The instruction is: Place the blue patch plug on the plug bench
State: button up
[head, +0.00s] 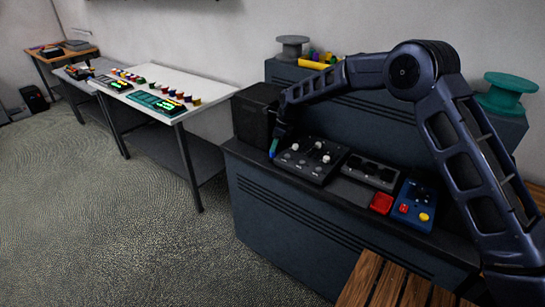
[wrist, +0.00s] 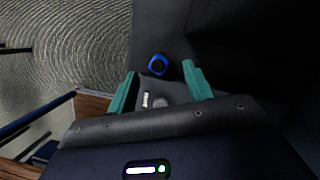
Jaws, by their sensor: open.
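My gripper (head: 275,145) hangs over the left front corner of the dark cabinet top in the head view, beside a black control box. In the wrist view its two teal fingers (wrist: 158,78) are spread apart. A small blue round piece with a dark centre, likely the blue patch plug (wrist: 159,66), shows between and just beyond the fingertips, over a dark surface. I cannot tell whether a finger touches it. In the head view the plug is hard to separate from the teal fingertips. A white-topped bench (head: 205,86) with several small coloured pieces stands at left; I cannot tell if it is the plug bench.
The black control box with knobs (head: 311,160), a grey tray (head: 371,171), a red block (head: 381,203) and a blue button box (head: 414,207) line the cabinet top. A black box (head: 255,112) stands behind my gripper. Open floor (head: 110,220) lies left.

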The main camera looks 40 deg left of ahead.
aim_at(271, 153)
jog(key=shift+x, duration=3.15)
jog(key=shift+s, duration=0.1)
grip_shut()
jog(key=shift+r, duration=0.15)
notch_tip(271, 153, up, 20)
